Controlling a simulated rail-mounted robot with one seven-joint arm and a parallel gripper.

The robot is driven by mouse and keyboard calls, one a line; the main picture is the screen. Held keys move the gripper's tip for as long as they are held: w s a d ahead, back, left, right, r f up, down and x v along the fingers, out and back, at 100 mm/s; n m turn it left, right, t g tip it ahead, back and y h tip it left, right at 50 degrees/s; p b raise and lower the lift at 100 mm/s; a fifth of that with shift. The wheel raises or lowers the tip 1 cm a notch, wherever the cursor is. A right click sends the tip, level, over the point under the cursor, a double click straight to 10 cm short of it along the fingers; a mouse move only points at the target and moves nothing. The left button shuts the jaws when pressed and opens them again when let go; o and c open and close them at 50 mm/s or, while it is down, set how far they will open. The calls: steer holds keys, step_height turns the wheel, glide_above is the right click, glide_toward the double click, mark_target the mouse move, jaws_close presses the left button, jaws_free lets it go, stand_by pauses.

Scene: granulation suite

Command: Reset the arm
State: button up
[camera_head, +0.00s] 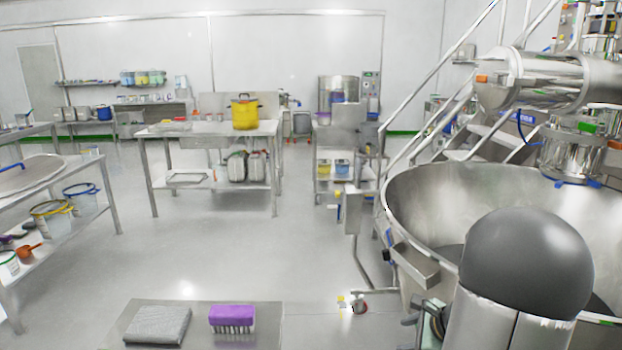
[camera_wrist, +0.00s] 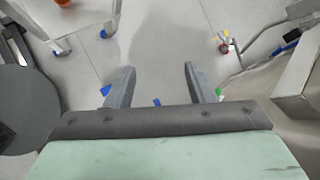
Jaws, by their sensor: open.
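My gripper (camera_wrist: 159,68) shows in the wrist view with its two dark grey fingers apart and nothing between them. It is above the pale grey floor (camera_wrist: 160,35), which shows between and beyond the fingertips. The fingers touch nothing that I can see.
A large steel bowl (camera_head: 400,195) stands at the right. A grey surface at the bottom front holds a purple brush (camera_head: 232,318) and a folded grey cloth (camera_head: 158,324). A table with a yellow pot (camera_head: 244,113) stands beyond. The middle floor (camera_head: 240,235) is clear.

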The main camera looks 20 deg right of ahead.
steer(key=a+r+n+g+y, duration=0.1)
steer(key=a+r+n, duration=0.1)
steer(key=a, duration=0.3)
steer(key=w+a+r+n+g+p, duration=0.1)
steer(key=a+n, duration=0.2)
steer(key=a, duration=0.1)
steer(key=a+r+n+g+y, duration=0.1)
steer(key=a+r+n, duration=0.1)
steer(key=a, duration=0.3)
steer(key=s+a+r+n+g+h+p, duration=0.1)
steer(key=s+a+r+n+g+h, duration=0.1)
steer(key=s+a+n, duration=0.4)
steer(key=s+a+r+n+g+h+p, duration=0.1)
steer(key=s+a+r+n+g+p, duration=0.1)
steer(key=s+a+n, duration=0.5)
steer(key=a+r+n, duration=0.1)
steer(key=a+n, duration=0.3)
steer(key=n, duration=0.2)
steer(key=shift+a+r+h, duration=0.2)
steer(key=shift+a+h, duration=0.2)
steer(key=shift+w, duration=0.1)
